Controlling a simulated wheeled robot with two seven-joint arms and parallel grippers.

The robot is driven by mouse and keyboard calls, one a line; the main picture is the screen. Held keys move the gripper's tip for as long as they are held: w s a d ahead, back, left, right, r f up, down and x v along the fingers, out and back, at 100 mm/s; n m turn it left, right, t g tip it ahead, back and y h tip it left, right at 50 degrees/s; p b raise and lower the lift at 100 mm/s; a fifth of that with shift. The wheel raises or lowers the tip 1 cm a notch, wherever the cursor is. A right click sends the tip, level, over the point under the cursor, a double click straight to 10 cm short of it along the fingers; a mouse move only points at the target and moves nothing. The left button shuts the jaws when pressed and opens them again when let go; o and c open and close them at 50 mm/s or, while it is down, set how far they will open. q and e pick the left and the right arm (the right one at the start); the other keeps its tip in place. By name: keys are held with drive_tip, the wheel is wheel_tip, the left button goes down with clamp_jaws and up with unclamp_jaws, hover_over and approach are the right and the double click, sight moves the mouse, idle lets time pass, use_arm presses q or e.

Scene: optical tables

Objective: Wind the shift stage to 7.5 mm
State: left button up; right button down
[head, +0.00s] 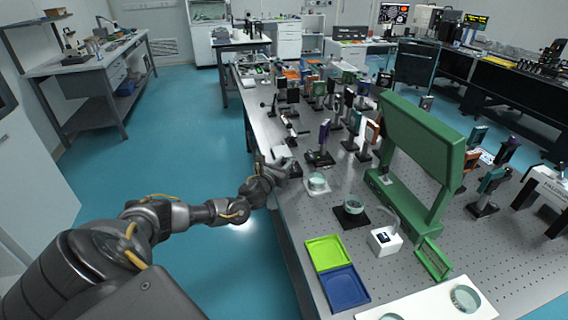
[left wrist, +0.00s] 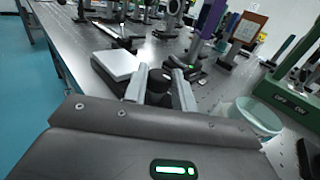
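My left gripper (head: 275,172) is at the left edge of the optical table, beside a small pale stage seen beyond it in the head view. In the left wrist view, the stage has a light flat top (left wrist: 116,64) on a dark base. A round black knob (left wrist: 159,80) shows between the two fingers of my left gripper (left wrist: 160,76). The fingers stand apart, one on each side of the knob, with no clear gap; whether they press on it I cannot tell. No scale or reading is legible. My right gripper is not in view.
A glass dish (head: 317,183) on a pale base stands right of the gripper, also large in the left wrist view (left wrist: 254,116). Optic mounts (head: 320,157) crowd the table behind. A green frame (head: 420,150), green tray (head: 326,252) and blue tray (head: 345,286) are nearer.

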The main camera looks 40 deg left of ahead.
use_arm(q)
drive_tip(key=c, duration=0.3)
